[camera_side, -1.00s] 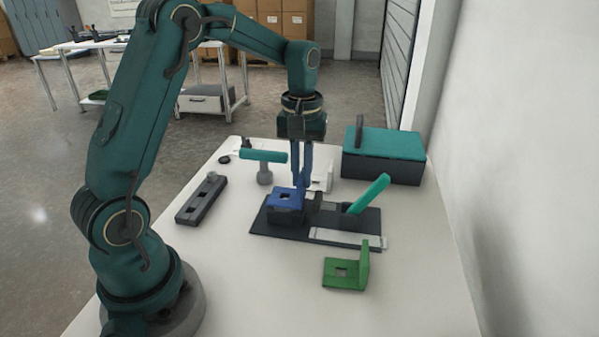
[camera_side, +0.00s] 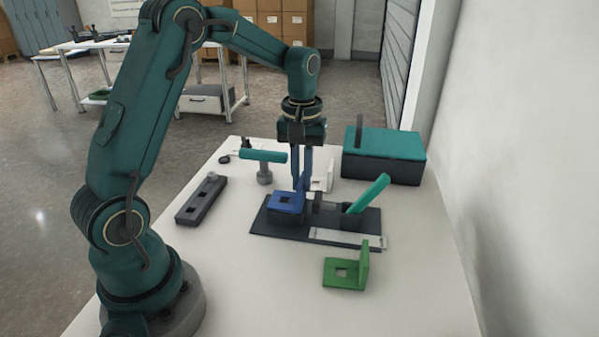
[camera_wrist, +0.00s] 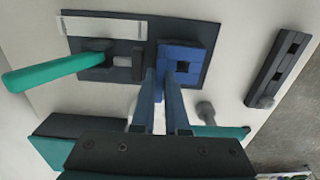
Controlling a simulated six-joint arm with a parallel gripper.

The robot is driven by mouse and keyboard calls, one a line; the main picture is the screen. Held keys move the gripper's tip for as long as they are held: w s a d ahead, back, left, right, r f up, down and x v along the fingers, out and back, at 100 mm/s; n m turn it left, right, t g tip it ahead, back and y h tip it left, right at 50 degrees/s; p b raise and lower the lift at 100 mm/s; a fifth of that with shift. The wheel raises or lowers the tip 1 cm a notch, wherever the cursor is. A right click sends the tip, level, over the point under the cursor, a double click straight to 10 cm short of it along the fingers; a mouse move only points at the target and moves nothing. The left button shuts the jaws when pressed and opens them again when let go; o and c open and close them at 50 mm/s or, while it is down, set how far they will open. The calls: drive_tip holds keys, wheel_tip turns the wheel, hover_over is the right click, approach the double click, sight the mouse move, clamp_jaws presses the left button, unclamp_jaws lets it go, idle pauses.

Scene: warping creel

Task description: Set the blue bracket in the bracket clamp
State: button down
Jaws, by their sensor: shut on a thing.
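The blue bracket (camera_side: 286,203) is at the left part of the bracket clamp, its flat plate with a square hole lying level over a dark block. It also shows in the wrist view (camera_wrist: 185,62). I cannot tell whether it is fully seated. My gripper (camera_side: 301,186) points down and is shut on the bracket's upright part; its blue fingers show in the wrist view (camera_wrist: 164,78). The bracket clamp (camera_side: 264,229) has a dark base plate, and its teal handle (camera_side: 369,193) is tilted up to the right. In the wrist view, the clamp's plunger end is beside the bracket, apart from it.
A green bracket (camera_side: 345,274) lies in front of the clamp. A teal-lidded box (camera_side: 383,156) stands behind right. A dark slotted bar (camera_side: 201,200) lies left, and a teal-topped T-shaped piece (camera_side: 264,165) stands behind. A white piece (camera_side: 322,178) is just behind my fingers.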

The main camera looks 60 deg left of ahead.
drive_tip(key=shift+f, duration=0.2)
drive_tip(key=c, duration=0.6)
unclamp_jaws()
drive_tip(key=shift+r, duration=0.1)
drive_tip(key=shift+r, duration=3.4)
drive_tip(key=shift+r, duration=2.6)
